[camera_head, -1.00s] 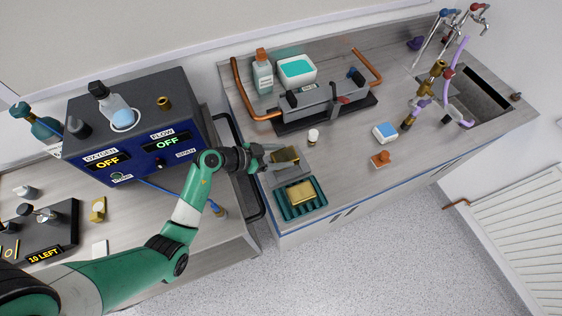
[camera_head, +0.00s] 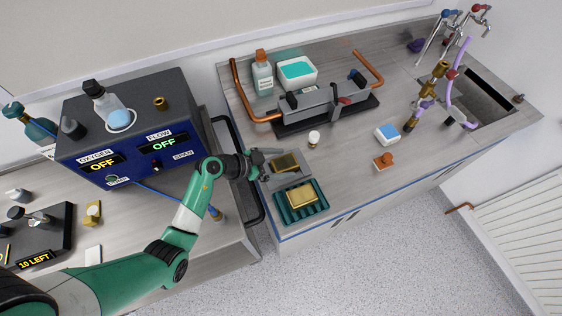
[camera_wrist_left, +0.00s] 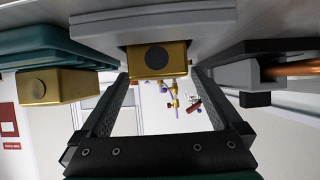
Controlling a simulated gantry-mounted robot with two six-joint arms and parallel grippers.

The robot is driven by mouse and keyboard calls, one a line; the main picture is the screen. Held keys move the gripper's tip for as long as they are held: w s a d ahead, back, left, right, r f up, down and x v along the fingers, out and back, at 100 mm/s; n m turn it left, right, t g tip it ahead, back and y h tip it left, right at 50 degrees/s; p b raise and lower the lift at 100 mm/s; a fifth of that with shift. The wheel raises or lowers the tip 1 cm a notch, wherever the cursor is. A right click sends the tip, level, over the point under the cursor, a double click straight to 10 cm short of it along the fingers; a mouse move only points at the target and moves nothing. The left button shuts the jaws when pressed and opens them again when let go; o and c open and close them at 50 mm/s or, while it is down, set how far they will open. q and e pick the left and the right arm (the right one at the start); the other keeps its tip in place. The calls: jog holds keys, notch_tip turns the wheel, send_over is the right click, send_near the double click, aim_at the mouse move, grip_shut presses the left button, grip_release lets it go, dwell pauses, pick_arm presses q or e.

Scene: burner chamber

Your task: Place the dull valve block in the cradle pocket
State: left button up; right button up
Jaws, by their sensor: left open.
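The dull valve block (camera_head: 285,162), a dark brass box, lies on the grey cradle (camera_head: 291,177), apparently seated in its pocket; the exact fit is too small to tell. My left gripper (camera_head: 267,158) is open just left of the block. In the left wrist view, the block (camera_wrist_left: 157,62) with a dark round spot shows ahead, between the two spread fingers, with a gap on each side. The grey cradle (camera_wrist_left: 205,18) shows against it. My right gripper is not in view.
A brighter brass block (camera_head: 301,194) sits in a green ribbed tray (camera_head: 290,214) in front of the cradle. A small white-topped pot (camera_head: 313,138) stands behind right. A grey fixture with copper pipes (camera_head: 325,105) is farther back. The bench middle is clear.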

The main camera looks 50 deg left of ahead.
pick_arm(q)
jog(key=shift+r, duration=0.1)
jog(key=p+v, duration=0.4)
jog(key=v, duration=0.8)
jog(key=shift+p, duration=0.35)
